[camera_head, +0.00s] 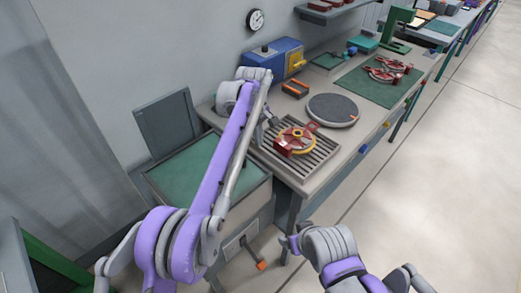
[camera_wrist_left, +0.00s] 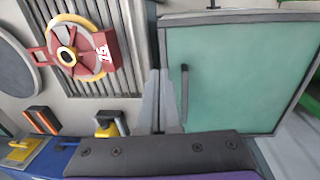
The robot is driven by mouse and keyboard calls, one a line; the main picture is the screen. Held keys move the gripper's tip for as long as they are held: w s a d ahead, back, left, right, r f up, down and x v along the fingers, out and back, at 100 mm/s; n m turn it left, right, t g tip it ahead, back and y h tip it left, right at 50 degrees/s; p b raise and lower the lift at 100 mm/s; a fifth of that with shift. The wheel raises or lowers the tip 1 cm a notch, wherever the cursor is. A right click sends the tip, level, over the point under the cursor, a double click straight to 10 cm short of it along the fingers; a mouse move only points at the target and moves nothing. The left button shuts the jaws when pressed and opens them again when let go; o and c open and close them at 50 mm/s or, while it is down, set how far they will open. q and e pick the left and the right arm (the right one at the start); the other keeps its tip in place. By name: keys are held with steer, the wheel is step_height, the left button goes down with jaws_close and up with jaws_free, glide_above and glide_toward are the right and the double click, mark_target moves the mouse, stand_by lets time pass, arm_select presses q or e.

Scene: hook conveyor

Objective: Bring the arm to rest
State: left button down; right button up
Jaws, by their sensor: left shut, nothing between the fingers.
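My left arm reaches from the bottom left of the head view up over the bench. Its gripper (camera_head: 268,119) hangs beside the slatted rack (camera_head: 318,169), at the rack's upper left. In the left wrist view its fingers (camera_wrist_left: 159,72) are shut and empty, between the slatted rack (camera_wrist_left: 128,25) and a green-topped cabinet (camera_wrist_left: 240,75). A red and yellow wheel-shaped piece (camera_head: 296,139) lies on the rack, apart from the fingers; it also shows in the left wrist view (camera_wrist_left: 83,48). My right arm shows at the bottom of the head view, but I cannot make out its fingers.
A dark round plate (camera_head: 333,109) lies behind the rack. A blue box (camera_head: 275,56) stands at the bench's wall side, with orange and black blocks (camera_head: 295,89) nearby. Red pieces (camera_head: 387,73) lie on a green mat (camera_head: 363,91). The floor (camera_head: 430,190) at the right is clear.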

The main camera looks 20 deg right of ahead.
arm_select(q)
steer(key=s+a+r+m+t, duration=0.1)
steer(key=s+a+r, duration=0.15)
steer(key=a, duration=0.45)
steer(key=s+a+r+m+t, duration=0.1)
steer(key=s+a+r, duration=0.1)
steer(key=s+a, duration=0.3)
steer(key=s+a+r+m+t, duration=0.1)
steer(key=s+a+r, duration=0.15)
steer(key=a, duration=0.55)
steer(key=s+a+f+m, duration=0.1)
steer(key=s+a+f, duration=0.3)
steer(key=s, duration=0.3)
steer(key=s+a+f+m+t, duration=0.1)
steer(key=s+a+f, duration=0.3)
steer(key=s, duration=0.3)
steer(key=s+a+f+m+t+y, duration=0.1)
steer(key=s+a+f, duration=0.3)
steer(key=s, duration=0.3)
steer(key=shift+a, duration=0.65)
